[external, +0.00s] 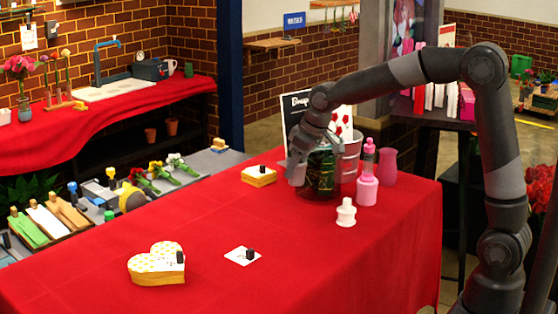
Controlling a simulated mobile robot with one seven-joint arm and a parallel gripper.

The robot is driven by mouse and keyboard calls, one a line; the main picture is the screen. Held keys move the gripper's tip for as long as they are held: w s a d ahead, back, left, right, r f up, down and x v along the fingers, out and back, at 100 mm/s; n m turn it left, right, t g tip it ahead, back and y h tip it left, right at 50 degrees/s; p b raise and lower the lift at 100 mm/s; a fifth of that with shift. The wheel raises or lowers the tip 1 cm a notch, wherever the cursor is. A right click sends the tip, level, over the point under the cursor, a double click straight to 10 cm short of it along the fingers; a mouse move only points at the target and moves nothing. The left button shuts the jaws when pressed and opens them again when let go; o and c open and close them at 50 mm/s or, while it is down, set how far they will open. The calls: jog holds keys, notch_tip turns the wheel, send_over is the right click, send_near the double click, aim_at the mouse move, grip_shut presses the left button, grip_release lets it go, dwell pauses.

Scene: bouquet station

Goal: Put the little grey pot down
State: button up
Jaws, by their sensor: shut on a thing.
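My gripper (314,162) is over the far part of the red table, its fingers pointing down. It is shut on a dark green object (320,174) that shows between the fingers. Its lower part looks dark and rounded, close to the tabletop; I cannot tell whether it touches the cloth. A grey metal pot (351,159) shows just behind and right of the gripper, partly hidden by it. I cannot make out any other grey pot, and the fingers hide part of what is held.
A pink bottle (367,186), a pink vase (388,167) and a white stacked piece (346,212) stand close right of the gripper. A small yellow-and-white box (259,176) is to the left. A heart-shaped box (157,265) and white card (240,257) lie nearer. The front right tabletop is clear.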

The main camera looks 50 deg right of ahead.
notch_tip(320, 180, down, 10)
jog(key=shift+s+r, duration=0.1)
jog(key=shift+s, duration=0.05)
dwell(0.3)
jog(key=o, duration=1.2)
jog(key=shift+f, duration=0.2)
jog(key=shift+r, duration=0.1)
jog(key=a+v, duration=0.1)
jog(key=v, duration=1)
jog(key=s+d+r+m, duration=0.1)
jog(key=s+d, duration=0.2)
jog(key=s, duration=0.6)
jog(key=s+d+r+t, duration=0.1)
jog(key=s+d, duration=0.1)
jog(key=s, duration=0.7)
jog(key=s+d+r+m+h, duration=0.1)
jog(key=s+d, duration=0.2)
jog(key=s, duration=0.7)
jog(key=shift+d+m, duration=0.3)
